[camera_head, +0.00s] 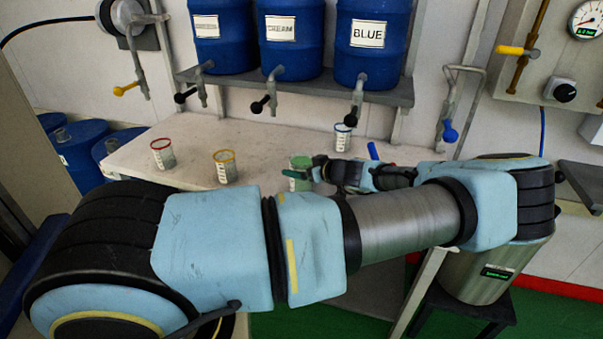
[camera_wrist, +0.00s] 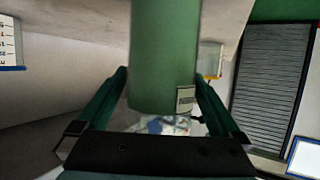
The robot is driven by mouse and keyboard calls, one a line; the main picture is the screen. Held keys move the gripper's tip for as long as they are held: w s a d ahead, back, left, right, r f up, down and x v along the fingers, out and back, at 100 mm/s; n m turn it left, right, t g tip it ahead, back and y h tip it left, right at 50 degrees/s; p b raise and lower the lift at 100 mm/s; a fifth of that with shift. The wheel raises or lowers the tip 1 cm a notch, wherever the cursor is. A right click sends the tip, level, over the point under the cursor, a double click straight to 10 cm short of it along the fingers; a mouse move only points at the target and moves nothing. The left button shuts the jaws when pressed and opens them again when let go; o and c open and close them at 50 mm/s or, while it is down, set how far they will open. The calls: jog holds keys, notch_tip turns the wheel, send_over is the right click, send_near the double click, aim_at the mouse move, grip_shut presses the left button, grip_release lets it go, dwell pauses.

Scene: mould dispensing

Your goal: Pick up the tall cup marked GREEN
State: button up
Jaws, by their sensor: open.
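The tall green cup (camera_wrist: 165,55) stands large between the two fingers of my gripper (camera_wrist: 161,76) in the wrist view. A small pale label shows on its right side, too blurred to read. The fingers are spread on either side of the cup, and I cannot tell whether either one touches it. In the head view the green cup (camera_head: 300,162) is on the pale table, partly hidden by my gripper (camera_head: 306,174), which reaches it from the right. My gripper is open and holds nothing.
A red-rimmed cup (camera_head: 163,154), a yellow-rimmed cup (camera_head: 225,167) and a blue-rimmed cup (camera_head: 342,138) stand on the pale table (camera_head: 265,142). Blue drums with taps sit on a shelf (camera_head: 300,87) above.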

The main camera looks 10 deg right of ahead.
jog(key=shift+p+x, duration=0.3)
jog(key=shift+x, duration=0.95)
jog(key=shift+c, duration=0.4)
grip_shut()
